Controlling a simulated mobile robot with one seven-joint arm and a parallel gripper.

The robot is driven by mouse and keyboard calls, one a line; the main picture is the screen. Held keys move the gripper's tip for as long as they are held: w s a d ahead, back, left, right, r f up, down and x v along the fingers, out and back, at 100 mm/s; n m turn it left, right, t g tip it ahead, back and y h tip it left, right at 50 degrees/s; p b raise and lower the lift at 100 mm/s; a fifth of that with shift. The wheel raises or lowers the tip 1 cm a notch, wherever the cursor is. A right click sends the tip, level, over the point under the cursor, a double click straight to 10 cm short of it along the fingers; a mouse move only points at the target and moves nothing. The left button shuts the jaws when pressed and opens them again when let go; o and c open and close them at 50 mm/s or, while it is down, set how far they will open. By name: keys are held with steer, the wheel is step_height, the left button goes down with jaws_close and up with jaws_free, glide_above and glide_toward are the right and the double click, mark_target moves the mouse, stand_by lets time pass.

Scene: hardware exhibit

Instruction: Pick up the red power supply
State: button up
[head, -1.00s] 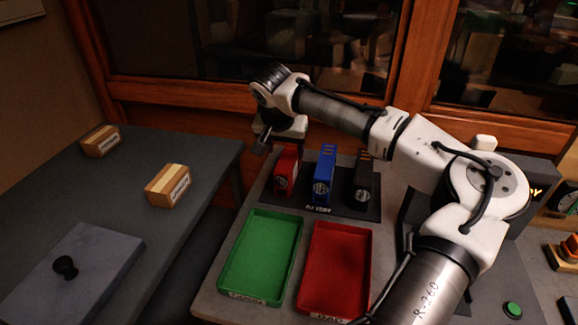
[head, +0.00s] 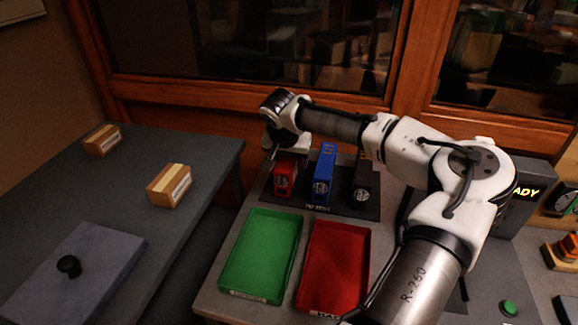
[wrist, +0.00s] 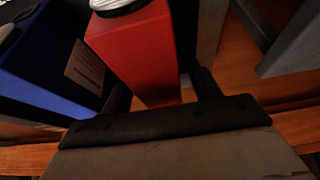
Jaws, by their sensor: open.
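The red power supply (head: 284,180) stands upright at the left end of a dark display base, and its top is partly hidden by my gripper in the head view. My gripper (head: 280,157) is above and around its upper part. In the wrist view the red power supply (wrist: 140,50) lies between the two dark fingers of my gripper (wrist: 160,90), one at each side. The fingers are apart, and I cannot tell whether either touches it.
A blue unit (head: 323,175) stands close on the right, with a black unit (head: 362,182) beyond it. The dark base (head: 340,208) carries all three. A green tray (head: 226,275) and a red tray (head: 340,250) lie in front. A grey table with two boxes is at left.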

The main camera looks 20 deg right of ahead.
steer(key=shift+f, duration=0.25)
steer(key=shift+c, duration=0.4)
steer(key=shift+r, duration=0.1)
jaws_close()
